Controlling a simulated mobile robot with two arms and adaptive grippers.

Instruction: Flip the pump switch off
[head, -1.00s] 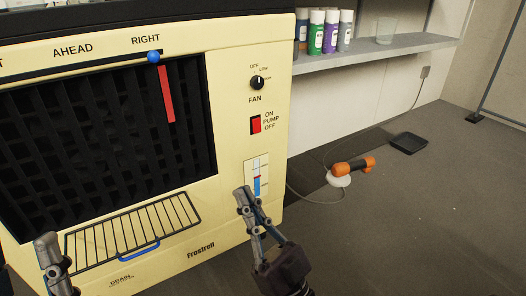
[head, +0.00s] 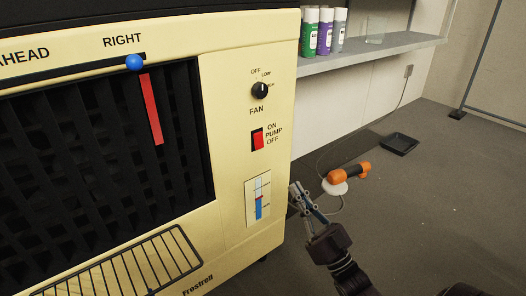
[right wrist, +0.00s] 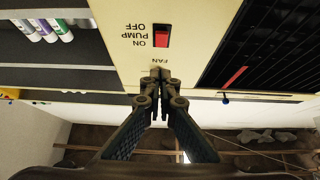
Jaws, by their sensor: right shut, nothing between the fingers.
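The pump switch (head: 257,139) is a small red rocker in a dark frame on the cream cooler's (head: 232,165) front, beside the label ON PUMP OFF. Which way it is tipped is hard to tell. My right gripper (head: 297,187) is shut and empty, below and to the right of the switch in the head view. In the right wrist view, which is upside down, the switch (right wrist: 161,37) shows beyond the shut fingertips (right wrist: 160,72). The fingers cover part of the panel near the FAN label. My left gripper is out of view.
The fan knob (head: 260,91) is above the switch and a level gauge (head: 258,200) below it. A wire rack (head: 140,265) sticks out at lower left. A shelf with cans (head: 325,32) is behind. An orange tool (head: 348,173) and black tray (head: 399,144) lie on the floor.

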